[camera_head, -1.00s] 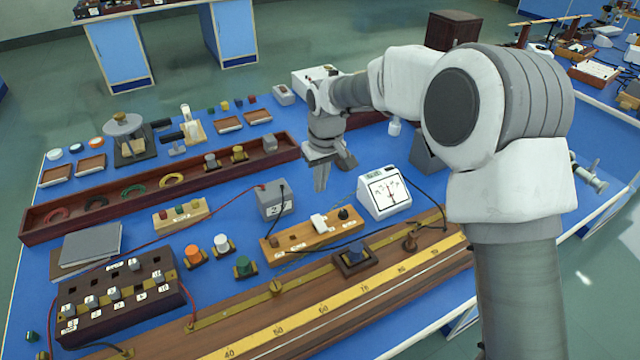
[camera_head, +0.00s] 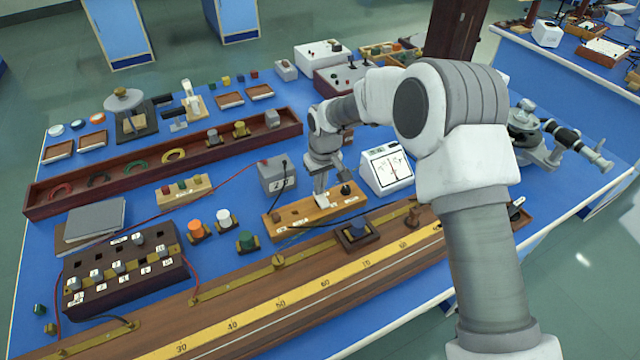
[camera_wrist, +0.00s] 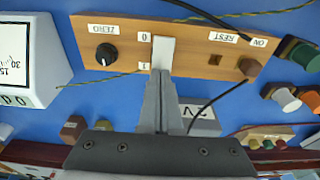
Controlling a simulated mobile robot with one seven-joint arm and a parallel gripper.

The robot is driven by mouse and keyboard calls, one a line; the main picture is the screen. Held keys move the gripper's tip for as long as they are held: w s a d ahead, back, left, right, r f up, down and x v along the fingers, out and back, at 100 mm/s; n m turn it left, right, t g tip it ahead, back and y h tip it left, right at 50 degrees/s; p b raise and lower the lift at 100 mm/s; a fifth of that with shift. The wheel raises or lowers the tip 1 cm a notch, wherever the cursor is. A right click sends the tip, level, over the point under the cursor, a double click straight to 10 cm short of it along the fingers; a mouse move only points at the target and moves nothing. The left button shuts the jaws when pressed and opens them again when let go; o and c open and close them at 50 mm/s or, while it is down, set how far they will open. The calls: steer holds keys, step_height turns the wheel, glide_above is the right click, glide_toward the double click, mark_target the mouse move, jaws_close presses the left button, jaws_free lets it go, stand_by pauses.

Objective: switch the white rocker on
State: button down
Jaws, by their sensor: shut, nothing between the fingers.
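The white rocker (camera_wrist: 163,52) sits on a wooden panel (camera_wrist: 205,40) between a black knob (camera_wrist: 105,54) and a brown button (camera_wrist: 250,67). Marks 0 and 1 stand beside its two ends. My gripper (camera_wrist: 160,74) is shut and empty, its fingertips at the rocker's end by the 1 mark. I cannot tell whether they touch it or which way the rocker is tipped. In the head view my gripper (camera_head: 321,192) stands over the wooden panel (camera_head: 290,222) and largely hides the rocker.
A white meter (camera_head: 387,170) stands right of the panel and a grey box (camera_head: 277,174) behind it. Thin wires cross the bench here. A long ruler board (camera_head: 281,306) lies in front, and a wooden trough (camera_head: 110,191) lies behind at left.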

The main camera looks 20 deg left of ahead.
mark_target(327, 206)
steer(key=shift+f, duration=0.1)
steer(key=shift+a+f+b, duration=0.15)
steer(key=shift+f+b, duration=0.05)
steer(key=shift+b, duration=0.15)
steer(key=shift+s+d+r, duration=0.2)
steer(key=shift+s+d, duration=0.25)
steer(key=shift+d, duration=0.2)
step_height(327, 206, up, 17)
steer(key=s+d, duration=0.1)
steer(key=d, duration=0.1)
steer(key=shift+s+r+p, duration=0.15)
steer(key=shift+s+p, duration=0.1)
steer(key=shift+p, duration=0.2)
